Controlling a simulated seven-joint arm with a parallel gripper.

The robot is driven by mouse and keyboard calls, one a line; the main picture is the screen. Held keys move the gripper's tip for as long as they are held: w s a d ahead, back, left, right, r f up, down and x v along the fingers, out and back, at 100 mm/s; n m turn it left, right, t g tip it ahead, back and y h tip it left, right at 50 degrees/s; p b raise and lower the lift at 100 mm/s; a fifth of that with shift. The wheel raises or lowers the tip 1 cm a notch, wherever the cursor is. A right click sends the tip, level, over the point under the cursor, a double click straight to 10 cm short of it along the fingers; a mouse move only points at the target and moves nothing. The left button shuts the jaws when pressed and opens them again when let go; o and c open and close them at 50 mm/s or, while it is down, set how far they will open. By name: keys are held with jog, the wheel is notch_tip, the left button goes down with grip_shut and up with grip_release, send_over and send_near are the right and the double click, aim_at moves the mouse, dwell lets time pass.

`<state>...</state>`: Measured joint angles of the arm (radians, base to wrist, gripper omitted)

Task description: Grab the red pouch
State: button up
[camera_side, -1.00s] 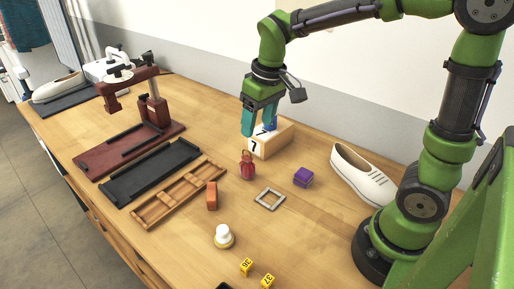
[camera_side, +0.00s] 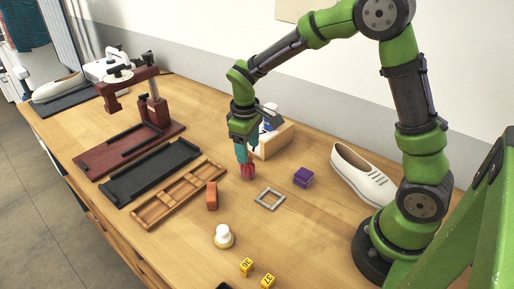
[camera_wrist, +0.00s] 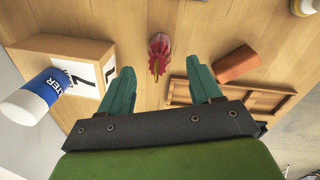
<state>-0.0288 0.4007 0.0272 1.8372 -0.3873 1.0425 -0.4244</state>
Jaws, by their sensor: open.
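The red pouch (camera_side: 248,173) stands on the wooden table, its upper part partly hidden by my gripper in the side view. In the wrist view the pouch (camera_wrist: 159,52) lies ahead of and between the two teal fingers, with a gathered, yellowish-tipped top. My gripper (camera_side: 244,160) points down over the pouch; in the wrist view my gripper (camera_wrist: 160,82) is open, with a finger on each side and nothing held. Whether a finger touches the pouch, I cannot tell.
A wooden box (camera_side: 272,140) marked 7 and a white-blue bottle (camera_wrist: 38,92) are close behind the pouch. An orange-brown block (camera_side: 212,196), a grey square frame (camera_side: 270,198), a purple box (camera_side: 303,177) and a wooden tray (camera_side: 178,193) lie around it.

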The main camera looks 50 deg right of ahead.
aim_at(251, 160)
jog(key=f, duration=0.5)
jog(key=shift+s+d+f, duration=0.15)
jog(key=shift+d+f, duration=0.25)
jog(key=c, duration=1.1)
